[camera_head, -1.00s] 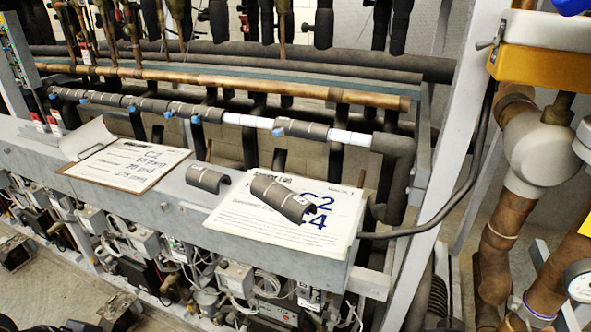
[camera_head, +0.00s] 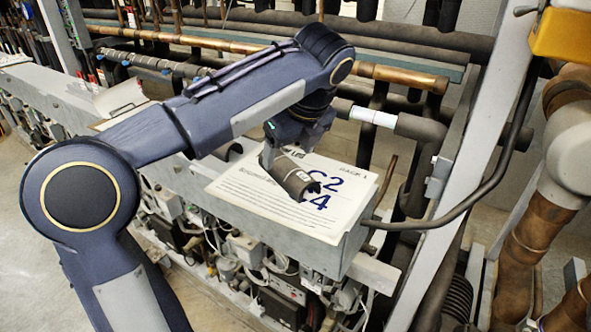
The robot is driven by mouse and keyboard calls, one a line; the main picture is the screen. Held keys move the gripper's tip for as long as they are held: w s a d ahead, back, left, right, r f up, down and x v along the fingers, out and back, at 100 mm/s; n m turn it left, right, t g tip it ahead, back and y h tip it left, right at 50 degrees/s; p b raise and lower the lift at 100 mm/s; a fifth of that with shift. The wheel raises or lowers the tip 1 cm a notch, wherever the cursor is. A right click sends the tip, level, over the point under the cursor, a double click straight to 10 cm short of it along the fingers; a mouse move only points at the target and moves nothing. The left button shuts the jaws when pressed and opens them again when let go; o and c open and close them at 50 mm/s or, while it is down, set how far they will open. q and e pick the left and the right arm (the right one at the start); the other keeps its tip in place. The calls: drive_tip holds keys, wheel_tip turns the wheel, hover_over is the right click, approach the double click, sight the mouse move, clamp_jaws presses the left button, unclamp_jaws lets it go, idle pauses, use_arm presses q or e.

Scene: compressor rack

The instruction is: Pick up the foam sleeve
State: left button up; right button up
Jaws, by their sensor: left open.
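A dark grey half-round foam sleeve (camera_head: 300,184) lies on the printed "C2" paper (camera_head: 241,188) on top of the grey rack beam, with its hollow end facing right. My left gripper (camera_head: 284,158) is open and reaches down at the upper left end of this sleeve. One finger shows just left of the sleeve. I cannot tell whether the fingers touch it. A second foam sleeve (camera_head: 231,152) lies farther left on the beam, mostly hidden behind my left arm. My right gripper is not in view.
A clipboard sheet (camera_head: 122,98) lies on the beam at the left, partly covered by my arm. Behind run a copper pipe (camera_head: 400,78) and insulated pipes. A grey upright post (camera_head: 455,200) and a bent dark tube (camera_head: 470,215) stand at the right.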

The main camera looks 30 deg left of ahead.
sight(287, 163)
use_arm(q)
drive_tip(key=x, duration=0.4)
drive_tip(key=shift+w+f, duration=0.1)
drive_tip(key=shift+f, duration=0.2)
drive_tip(key=shift+d, duration=0.1)
drive_tip(key=c, duration=1)
drive_tip(key=shift+r, duration=0.15)
drive_tip(key=shift+c, duration=0.2)
